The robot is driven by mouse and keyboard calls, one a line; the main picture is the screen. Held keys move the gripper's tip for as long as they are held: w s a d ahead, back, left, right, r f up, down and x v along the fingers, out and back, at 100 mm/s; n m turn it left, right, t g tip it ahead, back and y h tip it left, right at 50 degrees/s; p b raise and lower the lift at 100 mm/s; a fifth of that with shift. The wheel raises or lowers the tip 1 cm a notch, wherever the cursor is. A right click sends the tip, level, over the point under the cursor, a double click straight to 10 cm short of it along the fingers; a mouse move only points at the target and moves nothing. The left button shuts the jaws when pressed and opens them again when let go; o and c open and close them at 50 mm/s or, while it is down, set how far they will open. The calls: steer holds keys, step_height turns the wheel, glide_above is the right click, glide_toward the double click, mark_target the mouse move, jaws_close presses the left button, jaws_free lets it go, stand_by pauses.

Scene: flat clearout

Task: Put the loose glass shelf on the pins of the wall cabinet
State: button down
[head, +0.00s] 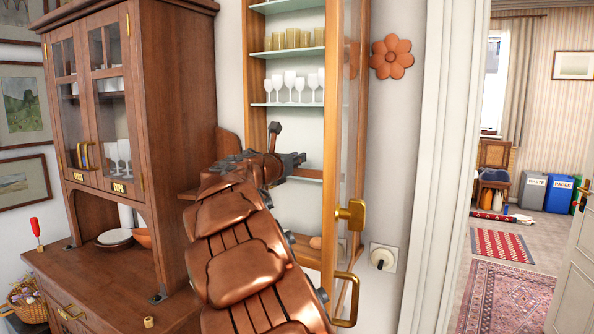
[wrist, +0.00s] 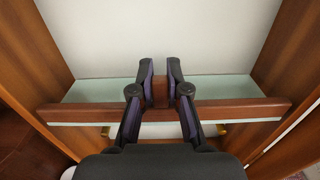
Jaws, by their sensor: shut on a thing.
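The glass shelf (wrist: 100,91) is a pale green pane with a brown wooden strip (wrist: 235,110) along its near edge, lying between the wooden sides of the wall cabinet (head: 335,215). My gripper (wrist: 160,72) is shut on a brown block at the middle of that strip. In the head view my gripper (head: 291,163) is inside the open cabinet, below the glasses. Small brass-coloured pieces, which look like pins (wrist: 105,131), show below the strip at left and right. I cannot tell whether the shelf touches them; the rear pins are hidden.
The cabinet's glass door (head: 343,110) with brass handles stands open just right of my arm. Fixed shelves above hold wine glasses (head: 289,86) and yellowish tumblers. A wooden dresser (head: 125,100) stands close on the left. A doorway opens at the right.

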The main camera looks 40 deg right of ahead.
mark_target(296, 167)
step_height(296, 167, down, 2)
steer(key=shift+f, duration=0.15)
steer(key=shift+d+f, duration=0.2)
steer(key=shift+f, duration=0.15)
steer(key=shift+f, duration=0.15)
steer(key=c, duration=1.2)
jaws_free()
steer(key=shift+o, duration=0.2)
steer(key=shift+w, duration=0.1)
steer(key=shift+a, duration=0.15)
steer(key=b+v, duration=0.1)
steer(key=v, duration=1)
steer(key=shift+s+a+b, duration=0.2)
steer(key=shift+a+b, duration=0.15)
steer(key=shift+b, duration=0.05)
